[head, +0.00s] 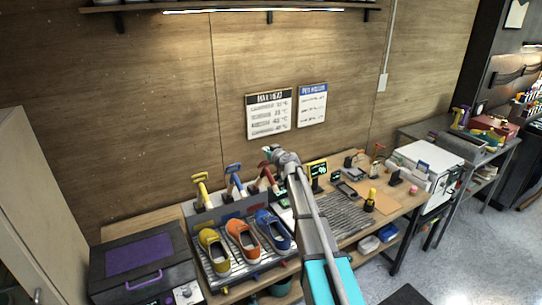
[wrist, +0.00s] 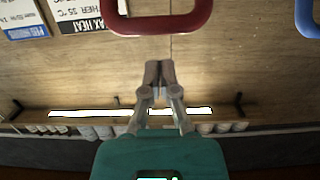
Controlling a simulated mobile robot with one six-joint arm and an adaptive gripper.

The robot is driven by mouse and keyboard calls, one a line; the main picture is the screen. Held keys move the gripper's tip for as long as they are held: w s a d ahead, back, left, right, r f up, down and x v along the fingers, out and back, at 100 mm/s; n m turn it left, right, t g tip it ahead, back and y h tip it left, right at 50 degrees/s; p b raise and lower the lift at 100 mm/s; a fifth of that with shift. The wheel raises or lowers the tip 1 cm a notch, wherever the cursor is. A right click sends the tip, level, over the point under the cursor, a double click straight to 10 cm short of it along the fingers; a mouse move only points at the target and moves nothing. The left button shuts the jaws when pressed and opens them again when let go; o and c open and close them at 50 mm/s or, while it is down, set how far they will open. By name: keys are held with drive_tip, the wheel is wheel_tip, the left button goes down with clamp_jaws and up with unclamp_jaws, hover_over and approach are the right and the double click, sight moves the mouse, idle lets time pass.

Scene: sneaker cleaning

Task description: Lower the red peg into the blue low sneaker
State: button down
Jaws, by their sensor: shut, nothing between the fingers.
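The red peg (head: 267,176), with a loop handle, stands upright in the grey rack behind the sneakers, partly hidden by my arm. Its red handle (wrist: 160,27) fills the top middle of the wrist view. The blue low sneaker (head: 273,230) is the rightmost of three shoes on the rack, its opening facing up. My gripper (wrist: 158,72) is shut and empty, its fingertips just below the red handle in the wrist picture; I cannot tell the gap. In the head view my gripper (head: 267,151) is small, near the top of the red peg.
A yellow peg (head: 202,188) and a blue peg (head: 234,178) stand left of the red one. An orange sneaker (head: 242,240) and a yellow sneaker (head: 214,252) sit left of the blue one. A dark case (head: 140,258) stands at left. Small tools crowd the bench at right.

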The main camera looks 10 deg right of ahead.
drive_tip(key=shift+x, duration=1)
drive_tip(key=shift+s+f+b, duration=0.1)
drive_tip(key=shift+f+b, duration=0.3)
drive_tip(key=shift+b, duration=0.05)
drive_tip(key=shift+s+d+f+b, duration=0.2)
drive_tip(key=shift+s+f+b, duration=0.3)
drive_tip(key=shift+s, duration=0.15)
drive_tip(key=shift+s+d+f+b, duration=0.25)
drive_tip(key=shift+s+f+b, duration=0.25)
drive_tip(key=shift+s, duration=0.15)
drive_tip(key=shift+s, duration=0.1)
